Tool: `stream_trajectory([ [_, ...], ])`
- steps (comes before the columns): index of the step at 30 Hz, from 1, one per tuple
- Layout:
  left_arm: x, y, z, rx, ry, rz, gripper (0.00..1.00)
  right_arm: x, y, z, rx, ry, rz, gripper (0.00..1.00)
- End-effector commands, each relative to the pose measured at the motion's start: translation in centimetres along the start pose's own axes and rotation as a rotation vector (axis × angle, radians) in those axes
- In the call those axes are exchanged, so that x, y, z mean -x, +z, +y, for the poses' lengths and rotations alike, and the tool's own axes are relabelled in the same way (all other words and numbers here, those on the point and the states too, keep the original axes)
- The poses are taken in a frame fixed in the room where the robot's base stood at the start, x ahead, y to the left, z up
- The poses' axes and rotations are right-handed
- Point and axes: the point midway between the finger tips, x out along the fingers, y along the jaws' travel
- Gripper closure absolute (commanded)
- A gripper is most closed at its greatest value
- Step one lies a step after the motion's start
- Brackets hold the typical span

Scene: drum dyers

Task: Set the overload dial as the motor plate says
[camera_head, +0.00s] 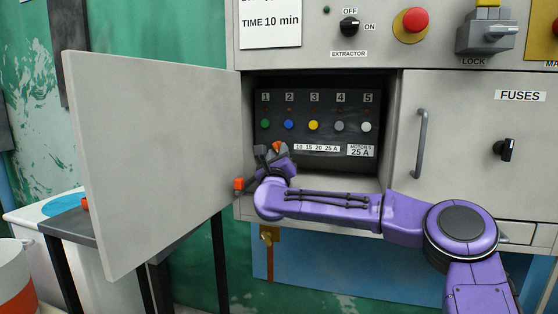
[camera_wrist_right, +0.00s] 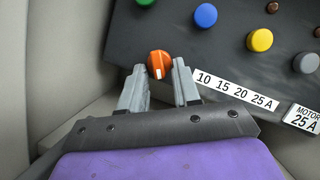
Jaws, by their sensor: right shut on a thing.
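The orange overload dial (camera_wrist_right: 160,60) is between the fingertips of my right gripper (camera_wrist_right: 160,80) at the panel's lower left. The gripper is shut on it, and its white mark points toward the bottom of the wrist picture. In the head view my right gripper (camera_head: 272,154) covers most of the dial. A white scale strip (camera_wrist_right: 236,91) right of the dial reads 10 15 20 25 A; it also shows in the head view (camera_head: 317,148). The motor plate (camera_head: 361,151) reads 25 A; it also shows in the wrist view (camera_wrist_right: 304,117). My left gripper is out of view.
The dark panel (camera_head: 315,132) sits in an open cabinet recess, with several coloured buttons numbered above. The open grey door (camera_head: 160,160) stands left of my right gripper. The closed FUSES door (camera_head: 470,130) is on the right. A red emergency button (camera_head: 411,20) is above.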

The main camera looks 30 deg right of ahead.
Motion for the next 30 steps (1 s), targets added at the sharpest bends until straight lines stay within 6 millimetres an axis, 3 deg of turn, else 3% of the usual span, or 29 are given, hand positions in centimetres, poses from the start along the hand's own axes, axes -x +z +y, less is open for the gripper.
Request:
stream_trajectory([
  [12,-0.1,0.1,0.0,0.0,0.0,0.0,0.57,0.1,-0.1,0.2,-0.004,0.002,0.002,0.99],
  [13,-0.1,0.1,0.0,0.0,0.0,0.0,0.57,0.1,-0.1,0.2,-0.004,0.002,0.002,0.62],
  [23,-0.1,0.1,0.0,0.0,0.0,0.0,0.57,0.3,-0.1,0.1,-0.005,0.0,0.001,0.62],
  [26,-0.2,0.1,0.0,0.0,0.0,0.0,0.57,1.6,0.0,0.1,-0.004,0.001,-0.001,0.62],
  [30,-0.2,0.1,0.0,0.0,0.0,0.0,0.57,5.0,0.0,0.1,-0.005,0.003,-0.002,0.62],
])
